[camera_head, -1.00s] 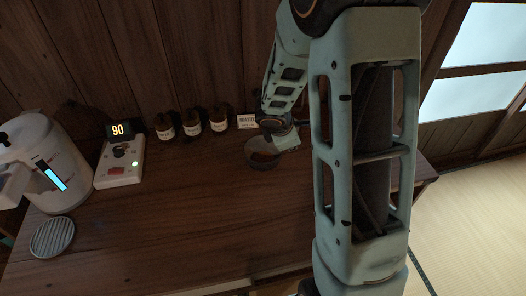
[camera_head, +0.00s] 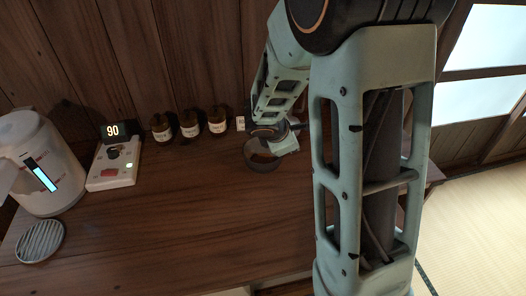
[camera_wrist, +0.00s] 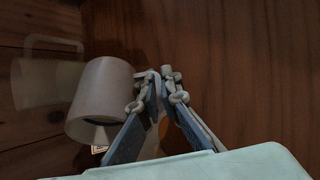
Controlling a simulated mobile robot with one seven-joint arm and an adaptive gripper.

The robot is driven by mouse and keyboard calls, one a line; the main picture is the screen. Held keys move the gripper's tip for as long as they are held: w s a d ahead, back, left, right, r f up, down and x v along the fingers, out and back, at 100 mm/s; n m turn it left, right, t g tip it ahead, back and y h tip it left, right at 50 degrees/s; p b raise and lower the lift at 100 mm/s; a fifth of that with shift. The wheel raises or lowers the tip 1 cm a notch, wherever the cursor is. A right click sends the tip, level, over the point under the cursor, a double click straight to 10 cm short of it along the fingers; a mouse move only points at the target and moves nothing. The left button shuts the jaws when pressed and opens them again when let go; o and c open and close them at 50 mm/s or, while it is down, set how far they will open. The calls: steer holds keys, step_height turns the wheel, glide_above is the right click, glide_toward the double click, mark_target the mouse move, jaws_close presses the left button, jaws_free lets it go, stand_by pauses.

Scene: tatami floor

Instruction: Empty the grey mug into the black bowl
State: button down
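The grey mug (camera_wrist: 98,98) is in the wrist view, left of my gripper (camera_wrist: 162,78). Its handle reaches the fingertips, which appear shut on it. The mug is tilted, with its open end toward the bottom of the picture; its inside is mostly hidden. In the head view my gripper (camera_head: 284,143) is at the right side of the black bowl (camera_head: 262,163) on the table, partly covering it. Something brown shows inside the bowl. The mug cannot be made out clearly in the head view.
A white kettle (camera_head: 38,165), a base with a display reading 90 (camera_head: 112,165) and a round slatted coaster (camera_head: 40,241) are at the left. Several labelled bottles (camera_head: 189,123) stand along the wall. A faint mug-like shape (camera_wrist: 43,82) shows at left. The table's front middle is clear.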

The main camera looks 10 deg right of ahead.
steer(key=shift+w+d+r+t+h+b, duration=0.1)
steer(key=shift+r+t+h+b, duration=0.45)
steer(key=shift+b, duration=0.9)
steer(key=shift+d+f+t+h+b, duration=0.1)
steer(key=shift+t+h+b, duration=0.15)
steer(key=shift+h+b, duration=0.9)
steer(key=shift+a+f+b, duration=0.15)
steer(key=shift+a+b, duration=0.05)
steer(key=shift+b, duration=0.8)
steer(key=shift+s+a+f+n+t+h+b, duration=0.3)
steer(key=shift+a+t+b, duration=0.15)
steer(key=shift+b, duration=1.55)
steer(key=shift+r+t+h+b, duration=0.75)
steer(key=shift+h+b, duration=0.65)
steer(key=shift+b, duration=2.35)
